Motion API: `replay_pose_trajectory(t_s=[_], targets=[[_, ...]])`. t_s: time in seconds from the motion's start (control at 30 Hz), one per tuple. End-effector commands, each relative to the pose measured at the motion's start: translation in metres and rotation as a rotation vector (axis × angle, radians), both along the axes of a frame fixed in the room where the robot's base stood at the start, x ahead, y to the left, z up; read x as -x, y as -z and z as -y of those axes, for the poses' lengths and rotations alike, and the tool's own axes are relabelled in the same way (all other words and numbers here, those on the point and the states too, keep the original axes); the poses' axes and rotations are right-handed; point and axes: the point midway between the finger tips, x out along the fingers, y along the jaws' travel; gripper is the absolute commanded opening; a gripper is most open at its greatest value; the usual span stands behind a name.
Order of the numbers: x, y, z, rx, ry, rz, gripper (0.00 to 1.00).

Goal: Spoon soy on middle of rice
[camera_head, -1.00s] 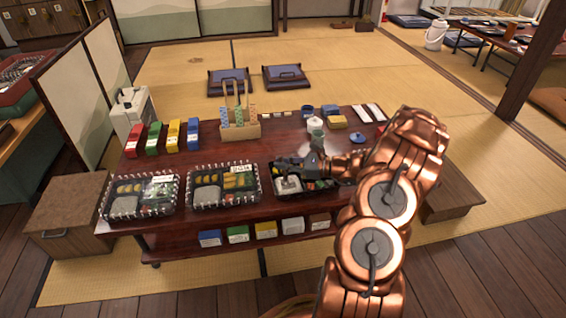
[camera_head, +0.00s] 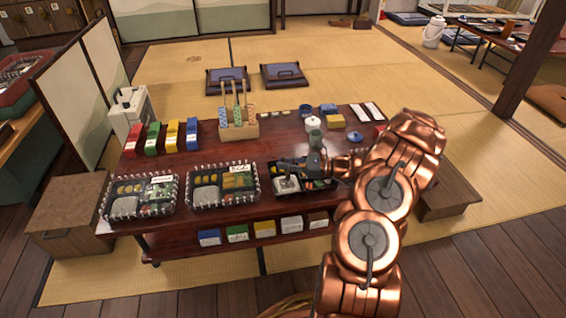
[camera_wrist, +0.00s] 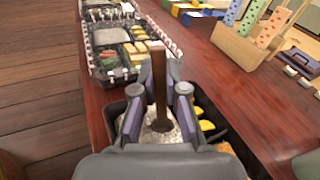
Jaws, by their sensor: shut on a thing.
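My gripper (camera_head: 287,168) is above the right-hand bento box (camera_head: 317,188) on the low dark red table. In the wrist view, my gripper (camera_wrist: 162,92) is shut on the upright handle of a brown spoon (camera_wrist: 159,85). The spoon's bowl is low, over or touching the white rice (camera_wrist: 168,139); I cannot tell which. The rice also shows in the head view (camera_head: 287,185), at the left of the box. Yellow pieces (camera_wrist: 206,119) lie beside the rice. Whether the spoon holds soy is not visible. No soy container can be made out for sure.
Two other filled bento boxes (camera_head: 257,188) (camera_head: 103,205) stand to the left on the table (camera_head: 180,165). A wooden holder (camera_head: 240,131) with patterned sticks stands behind. A white lidded pot (camera_head: 313,124) and a grey-green cup (camera_head: 316,137) stand behind my gripper.

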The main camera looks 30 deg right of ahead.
Motion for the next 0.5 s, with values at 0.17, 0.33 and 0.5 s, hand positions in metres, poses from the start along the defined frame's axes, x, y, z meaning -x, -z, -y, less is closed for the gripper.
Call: replay_pose_trajectory(t_s=[0.17,0.33,0.5], targets=[[0.0002,0.0004,-0.0001,0.0,-0.001,0.0,0.0],[0.0005,0.0001,0.0004,-0.001,-0.001,-0.001,0.0],[0.0022,-0.0008,0.0043,-0.001,-0.002,-0.001,0.0]])
